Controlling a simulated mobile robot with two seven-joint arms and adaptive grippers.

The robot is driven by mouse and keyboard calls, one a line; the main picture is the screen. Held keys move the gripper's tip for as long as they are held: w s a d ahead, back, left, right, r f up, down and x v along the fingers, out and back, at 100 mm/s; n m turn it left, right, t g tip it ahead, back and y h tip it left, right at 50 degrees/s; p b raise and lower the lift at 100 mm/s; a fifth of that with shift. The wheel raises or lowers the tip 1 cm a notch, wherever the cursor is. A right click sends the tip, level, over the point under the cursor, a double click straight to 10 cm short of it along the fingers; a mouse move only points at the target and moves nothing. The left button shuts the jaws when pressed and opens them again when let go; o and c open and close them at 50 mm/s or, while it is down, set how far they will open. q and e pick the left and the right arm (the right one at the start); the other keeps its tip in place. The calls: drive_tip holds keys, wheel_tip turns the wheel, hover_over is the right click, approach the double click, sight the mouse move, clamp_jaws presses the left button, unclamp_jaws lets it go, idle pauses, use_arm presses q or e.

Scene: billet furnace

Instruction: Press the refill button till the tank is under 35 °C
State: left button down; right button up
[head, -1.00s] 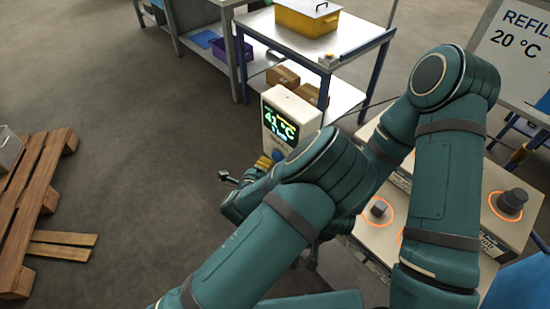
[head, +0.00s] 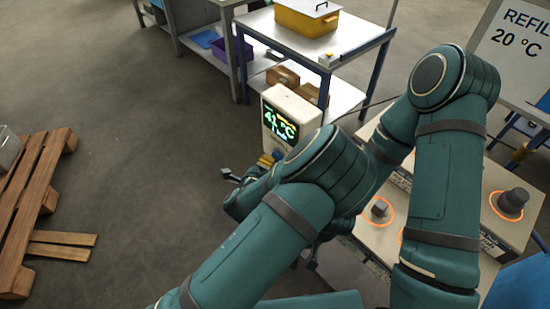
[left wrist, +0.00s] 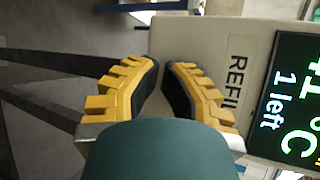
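The white refill unit (head: 270,115) stands beyond my left arm, and its lit screen (head: 283,125) reads about 41 °C with "1 left" below. In the left wrist view its front carries the word REFILL (left wrist: 237,82) beside the screen (left wrist: 290,110). My left gripper (left wrist: 161,64) has yellow-backed fingers with the tips brought almost together and nothing seen between them. The tips are close to the front of the unit, beside the label; contact cannot be told. The refill button is not clearly visible.
A sign (head: 515,45) reads REFILL, 20 °C. A console (head: 385,235) with orange-ringed knobs lies under my right arm. A table (head: 325,50) with a yellow box (head: 305,20) stands behind the unit.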

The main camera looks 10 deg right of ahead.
use_arm(q)
drive_tip(key=shift+w+d, duration=0.35)
drive_tip(key=shift+d, duration=0.15)
idle(0.9)
drive_tip(key=shift+s+a, duration=0.1)
drive_tip(key=shift+a, duration=0.05)
drive_tip(key=shift+s+a, duration=0.5)
drive_tip(key=shift+a, duration=0.15)
drive_tip(key=shift+a, duration=0.1)
drive_tip(key=shift+s+a+b, duration=0.2)
drive_tip(key=shift+s+a, duration=0.55)
drive_tip(key=shift+a, duration=0.25)
drive_tip(key=shift+s+a+b, duration=0.2)
drive_tip(key=shift+s+a, duration=0.55)
drive_tip(key=shift+a, duration=0.2)
